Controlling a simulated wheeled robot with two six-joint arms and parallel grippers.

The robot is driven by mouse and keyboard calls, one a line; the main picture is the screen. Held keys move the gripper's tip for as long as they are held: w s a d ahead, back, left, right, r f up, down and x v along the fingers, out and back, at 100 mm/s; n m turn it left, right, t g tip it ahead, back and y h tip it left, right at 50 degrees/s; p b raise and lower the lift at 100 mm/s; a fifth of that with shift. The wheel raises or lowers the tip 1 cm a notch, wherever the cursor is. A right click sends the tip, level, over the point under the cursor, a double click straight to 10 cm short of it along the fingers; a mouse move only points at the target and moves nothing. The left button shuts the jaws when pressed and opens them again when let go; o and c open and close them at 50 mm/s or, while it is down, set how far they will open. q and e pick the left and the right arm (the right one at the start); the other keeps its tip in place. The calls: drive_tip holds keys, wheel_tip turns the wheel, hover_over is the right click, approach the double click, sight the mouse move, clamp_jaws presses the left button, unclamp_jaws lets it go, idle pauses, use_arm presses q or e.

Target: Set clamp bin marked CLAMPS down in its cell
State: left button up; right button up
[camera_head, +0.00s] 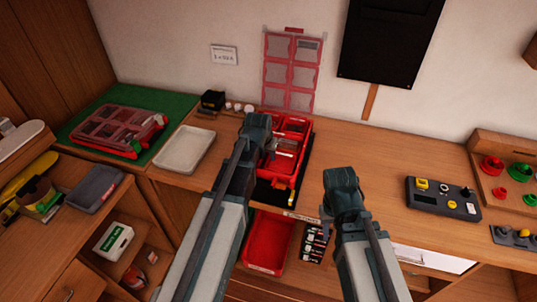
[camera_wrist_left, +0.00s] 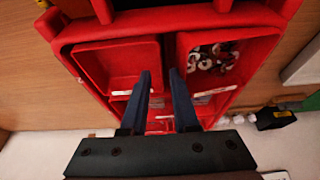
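A red case (camera_head: 303,172) with compartments and bins stands on the bench, partly hidden by my left gripper (camera_head: 262,128). The left wrist view shows the case close up, with its red outer wall (camera_wrist_left: 262,17). One bin (camera_wrist_left: 115,62) there looks empty. Beside it, another bin (camera_wrist_left: 240,70) holds small shiny ring-like parts. White labels show on the bins, too small to read, so I cannot tell which is marked CLAMPS. My left gripper's fingers (camera_wrist_left: 161,75) are apart over the case, with nothing clearly held between them. My right gripper (camera_head: 341,180) is over the bench, right of the case; its fingers are unclear.
A pale tray (camera_head: 185,150) and a green mat (camera_head: 72,128) with another red case (camera_head: 118,130) lie left. A red tub (camera_head: 268,243) sits below the bench edge. A control box (camera_head: 443,199) stands right. Bare bench lies between the red case and control box.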

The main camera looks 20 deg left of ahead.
use_arm(q)
drive_tip(key=p+v, duration=0.9)
drive_tip(key=v, duration=0.2)
drive_tip(key=shift+r+p, duration=0.25)
drive_tip(key=shift+p, duration=0.05)
drive_tip(key=shift+s, duration=0.1)
drive_tip(key=s+d+f+m+g+b, duration=0.1)
drive_tip(key=s+d+f+g+b, duration=0.1)
drive_tip(key=s+d, duration=0.4)
drive_tip(key=s+d+f+m+g+y+b, duration=0.1)
drive_tip(key=s+d+f+m+g+b, duration=0.1)
drive_tip(key=s+d, duration=0.5)
drive_tip(key=s+f+g+b, duration=0.1)
drive_tip(key=s+f+b, duration=0.1)
drive_tip(key=s, duration=0.4)
drive_tip(key=shift+d+f+y, duration=0.2)
drive_tip(key=shift+f+y, duration=0.1)
drive_tip(key=shift+f, duration=0.6)
drive_tip(key=shift+w, duration=0.1)
drive_tip(key=shift+c, duration=0.3)
